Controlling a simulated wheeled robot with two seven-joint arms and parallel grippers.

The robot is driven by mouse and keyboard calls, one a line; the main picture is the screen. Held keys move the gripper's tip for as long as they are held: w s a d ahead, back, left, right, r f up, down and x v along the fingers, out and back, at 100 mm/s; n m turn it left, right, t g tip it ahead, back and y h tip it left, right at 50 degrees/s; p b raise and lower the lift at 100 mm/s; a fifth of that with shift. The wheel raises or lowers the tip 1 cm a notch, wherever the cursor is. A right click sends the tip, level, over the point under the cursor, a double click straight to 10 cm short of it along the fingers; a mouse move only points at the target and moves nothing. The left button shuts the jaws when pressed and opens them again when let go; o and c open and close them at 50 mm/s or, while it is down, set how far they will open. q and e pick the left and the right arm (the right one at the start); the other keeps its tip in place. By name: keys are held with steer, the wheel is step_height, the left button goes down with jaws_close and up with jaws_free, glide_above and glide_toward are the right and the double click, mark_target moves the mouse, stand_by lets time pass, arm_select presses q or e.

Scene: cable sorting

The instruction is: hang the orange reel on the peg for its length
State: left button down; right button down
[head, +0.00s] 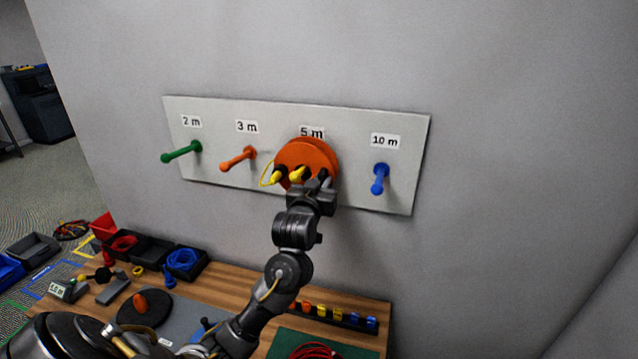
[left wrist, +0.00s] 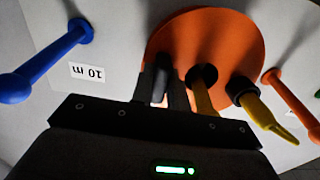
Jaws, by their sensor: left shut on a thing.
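The orange reel (head: 308,152) is up at the wall board, in front of the 5 m place, partly covering that label. It also shows in the left wrist view (left wrist: 225,35). My left gripper (head: 312,188) is shut on the reel's lower right part; its fingers (left wrist: 165,88) hide the exact grip. A yellow peg (left wrist: 204,98) shows at the reel's dark centre hole and appears to pass through it. A yellow plug with a black collar (left wrist: 262,110) sticks out from the reel beside it. Whether the reel rests on the peg cannot be told.
The board (head: 350,118) also carries a green peg (head: 181,152) at 2 m, an orange peg (head: 238,159) at 3 m and a blue peg (head: 379,178) at 10 m, all empty. Below is a wooden bench (head: 235,283) with bins, cables and tools.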

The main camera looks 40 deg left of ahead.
stand_by(0.3)
arm_select(q)
steer(key=c, duration=1.3)
jaws_free()
